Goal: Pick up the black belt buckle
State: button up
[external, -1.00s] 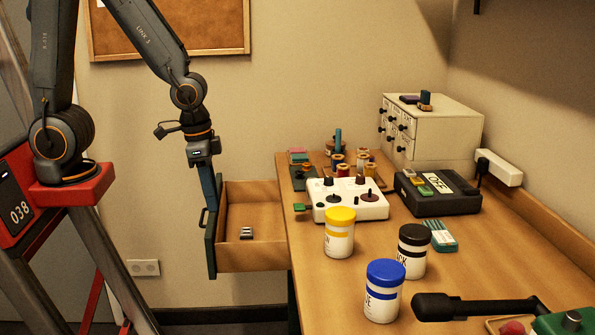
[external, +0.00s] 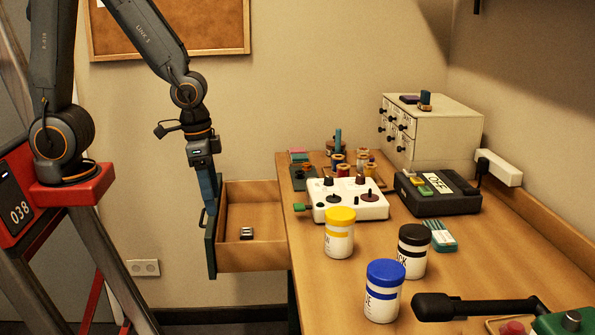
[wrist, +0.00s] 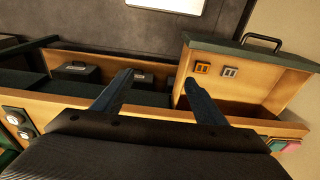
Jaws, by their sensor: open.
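A small dark buckle-like piece with pale marks (external: 246,233) lies on the floor of the open wooden drawer (external: 258,257) in the external view. In the wrist view, two small square buckles show inside the drawer at the right, one gold (wrist: 202,68) and one grey (wrist: 229,72). I cannot tell for sure which is the black one. My gripper (external: 212,210) points down by the drawer's dark front panel, left of the buckles. In the wrist view, my gripper (wrist: 158,79) has its fingers apart with nothing between them.
The drawer handle (wrist: 262,39) is on the front panel. In the wrist view, black boxes (wrist: 75,75) sit in a wooden compartment at left. The table holds a white control box (external: 350,200), jars with yellow (external: 340,232), black and blue lids, and a small cabinet (external: 440,130).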

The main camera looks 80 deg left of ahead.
notch_tip(320, 180, up, 5)
jog(key=shift+m+t, duration=0.6)
jog(key=shift+t, duration=0.1)
jog(key=w+d+b, duration=0.1)
jog(key=w+d, duration=0.3)
jog(key=w, duration=0.5)
jog(key=w+d+r+b, duration=0.1)
jog(key=w+d, duration=0.3)
jog(key=w, duration=0.5)
jog(key=w+d+b, duration=0.2)
jog(key=w+d, duration=0.2)
jog(key=w, duration=0.4)
jog(key=shift+w+r, duration=0.25)
jog(key=shift+w, duration=0.15)
jog(key=w+d+f+t+b, duration=0.2)
jog(key=w+d+b, duration=0.3)
jog(key=w+d, duration=1.4)
jog(key=shift+m+h, duration=0.3)
jog(key=shift+w+d+f+p, duration=0.1)
jog(key=shift+d+f+p, duration=0.4)
jog(key=shift+f, duration=1.55)
jog(key=shift+d+f+p, duration=0.45)
jog(key=shift+f+p, duration=0.05)
jog(key=shift+f, duration=1.6)
jog(key=shift+w+d+f+p, duration=0.1)
jog(key=shift+d+f+p, duration=0.4)
jog(key=shift+f, duration=1.55)
jog(key=c, duration=1.1)
